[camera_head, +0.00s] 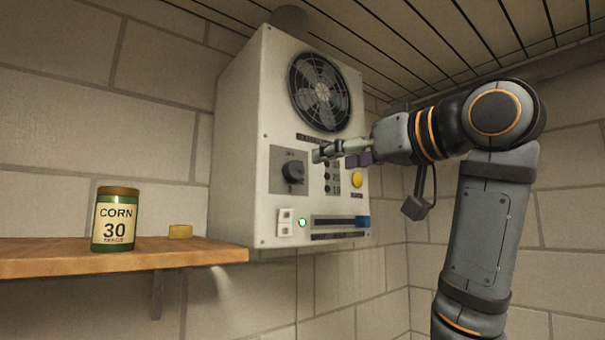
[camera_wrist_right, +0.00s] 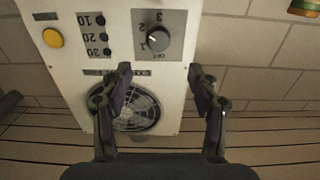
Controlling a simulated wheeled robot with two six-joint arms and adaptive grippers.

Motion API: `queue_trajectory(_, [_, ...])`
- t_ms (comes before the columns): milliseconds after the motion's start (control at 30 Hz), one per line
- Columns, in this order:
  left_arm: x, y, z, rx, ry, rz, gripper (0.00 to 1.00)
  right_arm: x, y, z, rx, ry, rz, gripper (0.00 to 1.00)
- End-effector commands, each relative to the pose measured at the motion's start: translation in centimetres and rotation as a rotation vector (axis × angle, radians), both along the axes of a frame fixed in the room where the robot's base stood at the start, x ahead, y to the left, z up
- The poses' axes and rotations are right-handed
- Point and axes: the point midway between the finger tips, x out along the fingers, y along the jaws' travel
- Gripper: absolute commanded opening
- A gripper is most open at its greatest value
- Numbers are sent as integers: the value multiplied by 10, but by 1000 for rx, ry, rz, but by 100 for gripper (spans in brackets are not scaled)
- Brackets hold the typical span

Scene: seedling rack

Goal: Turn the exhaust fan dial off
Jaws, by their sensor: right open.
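The exhaust fan dial (camera_head: 293,171) is a dark round knob on a grey plate on the front of a white wall box. In the right wrist view the dial (camera_wrist_right: 158,39) shows upside down, with OFF, 1, 2 and 3 around it. Its pale mark points toward the 1 and 2 side, not at OFF; the exact setting is hard to tell. My right gripper (camera_head: 318,153) is in front of the box, just right of and above the dial. In its wrist view my right gripper (camera_wrist_right: 160,72) is open, with nothing between the fingers. My left gripper is out of view.
A wooden shelf (camera_head: 60,262) at left holds a corn jar (camera_head: 115,219) and a yellow piece (camera_head: 180,232).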

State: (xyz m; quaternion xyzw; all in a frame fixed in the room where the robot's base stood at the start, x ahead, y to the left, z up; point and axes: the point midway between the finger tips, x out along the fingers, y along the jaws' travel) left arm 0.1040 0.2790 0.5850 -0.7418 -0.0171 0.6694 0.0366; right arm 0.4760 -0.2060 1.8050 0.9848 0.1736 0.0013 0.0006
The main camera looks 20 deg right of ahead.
Motion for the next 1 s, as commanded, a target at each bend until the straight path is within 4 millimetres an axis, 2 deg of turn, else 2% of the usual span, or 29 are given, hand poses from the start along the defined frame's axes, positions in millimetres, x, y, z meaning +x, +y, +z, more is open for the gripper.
queue_trajectory(167, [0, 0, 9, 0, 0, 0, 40, 11, 4, 3, 1, 3, 2, 61])
queue_trajectory(400, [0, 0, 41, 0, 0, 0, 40, 58, 22, 6, 1, 4, 3, 61])
queue_trajectory(600, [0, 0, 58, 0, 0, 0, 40, 89, 33, 4, 1, 3, 2, 61])
queue_trajectory(733, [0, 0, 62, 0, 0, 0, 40, 98, 35, 1, 1, 1, 0, 61])
queue_trajectory(1000, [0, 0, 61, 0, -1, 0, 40, 100, 36, 0, 0, -1, -1, 61])
